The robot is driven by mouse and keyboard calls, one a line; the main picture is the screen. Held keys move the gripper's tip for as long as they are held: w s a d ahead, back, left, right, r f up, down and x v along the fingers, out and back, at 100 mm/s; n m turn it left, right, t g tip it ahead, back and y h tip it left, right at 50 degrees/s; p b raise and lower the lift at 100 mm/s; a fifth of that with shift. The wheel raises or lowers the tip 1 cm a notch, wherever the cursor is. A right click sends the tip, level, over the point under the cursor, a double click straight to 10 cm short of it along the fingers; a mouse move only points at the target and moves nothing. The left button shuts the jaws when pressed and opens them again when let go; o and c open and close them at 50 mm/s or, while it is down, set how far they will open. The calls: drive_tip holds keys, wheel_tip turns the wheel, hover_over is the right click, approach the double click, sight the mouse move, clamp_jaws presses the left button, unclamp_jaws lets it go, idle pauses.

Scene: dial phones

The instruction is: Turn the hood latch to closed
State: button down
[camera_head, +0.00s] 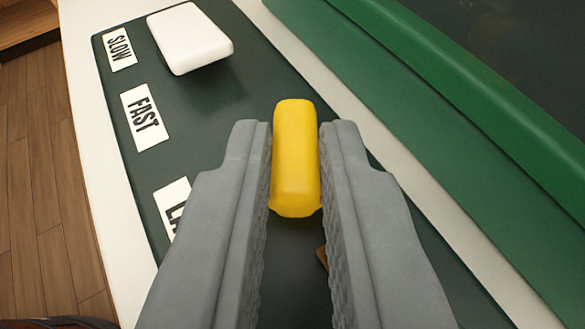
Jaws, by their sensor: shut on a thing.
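A yellow bar-shaped handle (295,155), which I take to be the hood latch, stands over a dark green panel (200,125). My gripper (296,165) has its two grey fingers on either side of the handle and is shut on it. The handle's long side runs up and down in the picture, in line with the fingers. Its base and any closed mark near it are hidden or not in view.
A white block-shaped knob (190,38) stands at the upper left. Labels reading SLOW (119,48) and FAST (145,117) line the panel's left side; a third is partly hidden by my left finger. A raised green edge (450,90) runs along the right. Wooden floor (40,200) shows at left.

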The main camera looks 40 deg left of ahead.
drive_tip(key=m+t+h, duration=0.1)
drive_tip(key=h, duration=0.1)
drive_tip(key=m+t+h, duration=0.1)
drive_tip(key=m, duration=0.1)
drive_tip(key=a+m+t+h, duration=0.1)
drive_tip(key=m+h, duration=0.1)
drive_tip(key=shift+s+r+h, duration=0.1)
drive_tip(key=shift+s+h, duration=0.2)
drive_tip(key=shift+a+m+h, duration=0.15)
drive_tip(key=shift+m+h, duration=1.25)
drive_tip(key=shift+a+m+h, duration=0.15)
drive_tip(key=shift+m+h, duration=1.05)
drive_tip(key=shift+h, duration=0.3)
drive_tip(key=c, duration=1.3)
unclamp_jaws()
drive_tip(key=v, duration=1.7)
drive_tip(key=shift+s, duration=0.3)
